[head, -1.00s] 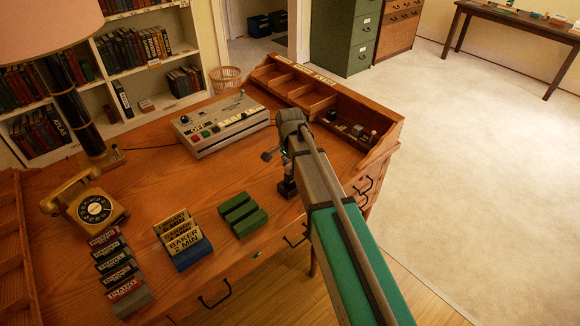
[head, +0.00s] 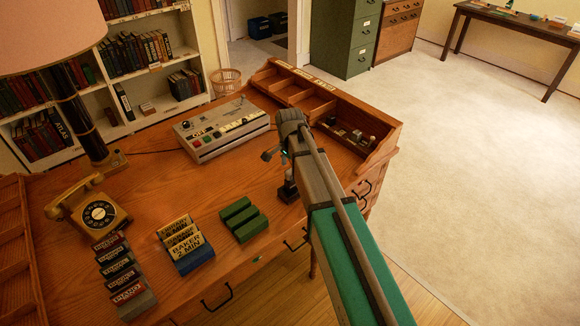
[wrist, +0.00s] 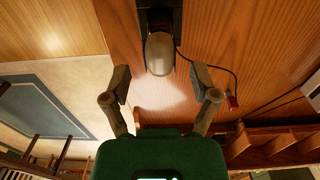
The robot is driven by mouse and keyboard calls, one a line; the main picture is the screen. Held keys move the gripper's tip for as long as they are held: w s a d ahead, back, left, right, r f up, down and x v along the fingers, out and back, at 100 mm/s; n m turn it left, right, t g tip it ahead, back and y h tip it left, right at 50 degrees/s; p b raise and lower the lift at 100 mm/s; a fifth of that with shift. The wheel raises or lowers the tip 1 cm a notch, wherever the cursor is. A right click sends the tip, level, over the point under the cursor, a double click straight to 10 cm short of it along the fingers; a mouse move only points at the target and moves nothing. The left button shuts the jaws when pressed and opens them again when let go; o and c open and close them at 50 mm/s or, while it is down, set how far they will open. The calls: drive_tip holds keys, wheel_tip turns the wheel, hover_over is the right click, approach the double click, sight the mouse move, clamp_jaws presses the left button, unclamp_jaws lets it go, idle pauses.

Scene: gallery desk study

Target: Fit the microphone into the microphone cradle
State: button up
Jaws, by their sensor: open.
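The microphone (wrist: 160,55) shows in the wrist view as a pale, rounded head at top centre, just beyond my fingertips. A dark stand-like piece (wrist: 155,18), which looks like the microphone cradle, is right behind it. I cannot tell how firmly the two fit together. In the head view, a small black base (head: 288,192) stands on the desk below the end of my arm, largely covered by it. My gripper (wrist: 161,80) is open, its fingers spread either side of the microphone's line, with nothing between them. It also shows in the head view (head: 276,156).
A dark cable ends in a red piece (wrist: 232,103) to the right. A control box (head: 222,128) stands behind on the desk (head: 150,190). Green blocks (head: 242,218), lettered cards (head: 180,240) and a telephone (head: 95,212) lie left. Desk compartments (head: 310,100) line the back right.

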wheel_tip(320, 180, up, 10)
drive_tip(key=p, duration=0.9)
drive_tip(key=shift+f, duration=0.25)
idle(0.4)
drive_tip(key=s+d+n, duration=0.5)
drive_tip(key=s, duration=0.4)
drive_tip(key=s+d+n, duration=0.5)
drive_tip(key=s+d, duration=0.1)
drive_tip(key=s, duration=0.3)
drive_tip(key=shift+s+d+n, duration=0.15)
drive_tip(key=shift+s+n, duration=0.25)
idle(0.4)
drive_tip(key=shift+c, duration=1.3)
drive_tip(key=shift+d, duration=0.1)
drive_tip(key=shift+w, duration=0.1)
